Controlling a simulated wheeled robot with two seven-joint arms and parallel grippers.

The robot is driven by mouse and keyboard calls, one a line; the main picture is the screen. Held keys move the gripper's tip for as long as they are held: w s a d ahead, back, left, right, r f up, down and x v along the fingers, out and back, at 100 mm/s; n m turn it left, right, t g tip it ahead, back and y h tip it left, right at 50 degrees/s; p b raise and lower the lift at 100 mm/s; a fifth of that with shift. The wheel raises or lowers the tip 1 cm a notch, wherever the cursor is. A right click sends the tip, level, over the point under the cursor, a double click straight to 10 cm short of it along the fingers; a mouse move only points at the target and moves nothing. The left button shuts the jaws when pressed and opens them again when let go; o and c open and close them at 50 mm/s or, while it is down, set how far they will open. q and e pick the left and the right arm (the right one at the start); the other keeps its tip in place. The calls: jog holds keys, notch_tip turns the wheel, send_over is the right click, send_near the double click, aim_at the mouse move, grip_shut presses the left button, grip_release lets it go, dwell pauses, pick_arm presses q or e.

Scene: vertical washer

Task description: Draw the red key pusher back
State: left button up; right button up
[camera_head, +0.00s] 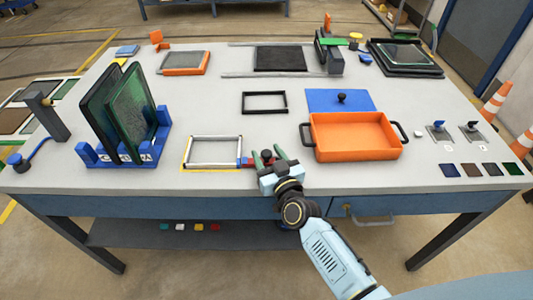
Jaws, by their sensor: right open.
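My right gripper (267,157) is at the front middle of the table, its arm coming in from the lower right. A red and blue piece (246,161) lies just left of the fingers, beside the silver rectangular frame (214,150) on a yellow-edged patch. My left gripper is not in view.
An orange tray (353,137) with dark handles stands close right of the gripper, with a blue lid (340,101) behind it. A blue rack (120,152) holding dark panels stands at left. A black frame (264,103) lies behind. The table between them is clear.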

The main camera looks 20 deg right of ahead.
jog(key=shift+w+a, duration=0.1)
jog(key=shift+w, duration=0.45)
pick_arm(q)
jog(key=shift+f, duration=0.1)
